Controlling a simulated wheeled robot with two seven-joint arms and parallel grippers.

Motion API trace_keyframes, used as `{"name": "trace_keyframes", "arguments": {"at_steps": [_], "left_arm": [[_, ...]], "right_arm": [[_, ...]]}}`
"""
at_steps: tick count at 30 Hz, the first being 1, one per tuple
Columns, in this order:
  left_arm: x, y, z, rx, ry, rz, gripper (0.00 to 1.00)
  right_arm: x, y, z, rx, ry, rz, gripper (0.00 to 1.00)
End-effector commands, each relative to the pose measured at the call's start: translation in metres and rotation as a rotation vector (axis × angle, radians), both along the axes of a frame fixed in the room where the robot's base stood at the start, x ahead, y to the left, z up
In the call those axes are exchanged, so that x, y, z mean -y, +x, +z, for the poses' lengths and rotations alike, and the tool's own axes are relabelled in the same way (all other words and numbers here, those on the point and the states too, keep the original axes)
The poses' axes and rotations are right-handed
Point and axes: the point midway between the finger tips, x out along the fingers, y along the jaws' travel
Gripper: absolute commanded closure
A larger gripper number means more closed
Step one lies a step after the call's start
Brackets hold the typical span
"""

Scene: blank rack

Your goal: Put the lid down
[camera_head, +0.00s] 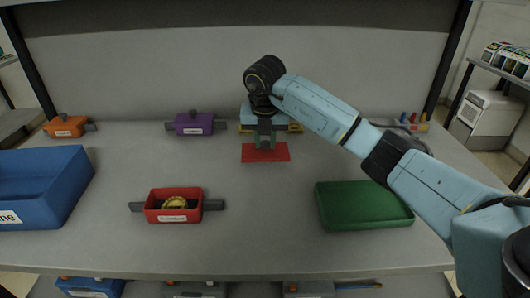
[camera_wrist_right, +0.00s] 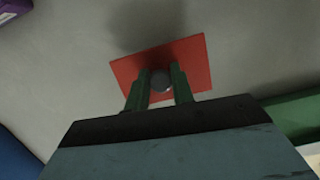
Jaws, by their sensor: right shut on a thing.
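My right gripper (camera_head: 265,139) is shut on the dark round knob of a flat red lid (camera_head: 265,153), near the middle of the table. In the right wrist view the gripper (camera_wrist_right: 160,84) has its two green fingers on either side of the knob, and the red lid (camera_wrist_right: 192,56) spreads beyond them. The lid looks raised over the grey surface, with a dark shadow beside it. An open red box (camera_head: 173,215) with side handles and a white label stands at front left of the lid. A round golden thing (camera_head: 174,203) lies inside it. My left gripper is not in view.
An orange box (camera_head: 66,127) and a purple lidded box (camera_head: 194,124) stand at the back. A blue bin (camera_head: 40,190) is at the left, and a green tray (camera_head: 362,206) at the right. Another box is partly hidden behind my gripper. The table between the red box and green tray is clear.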

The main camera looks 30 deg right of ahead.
Motion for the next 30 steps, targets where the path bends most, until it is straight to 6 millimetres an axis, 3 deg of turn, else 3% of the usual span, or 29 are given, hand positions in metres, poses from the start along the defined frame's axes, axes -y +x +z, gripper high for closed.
{"name": "trace_keyframes", "arguments": {"at_steps": [7, 18, 19, 23, 30], "left_arm": [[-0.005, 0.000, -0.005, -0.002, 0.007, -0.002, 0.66], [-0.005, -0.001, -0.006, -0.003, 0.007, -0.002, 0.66], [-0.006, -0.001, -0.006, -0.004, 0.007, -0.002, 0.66], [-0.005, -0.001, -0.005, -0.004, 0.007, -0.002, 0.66], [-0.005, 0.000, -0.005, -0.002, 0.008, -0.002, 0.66]], "right_arm": [[0.000, -0.001, -0.034, -0.004, 0.000, 0.000, 0.96], [0.000, 0.000, -0.038, -0.001, 0.000, 0.000, 0.96], [0.000, 0.000, -0.037, -0.001, 0.000, 0.000, 0.74], [0.000, 0.000, -0.037, -0.001, 0.000, 0.000, 0.56], [0.000, 0.000, -0.037, -0.002, -0.001, 0.000, 0.54]]}}
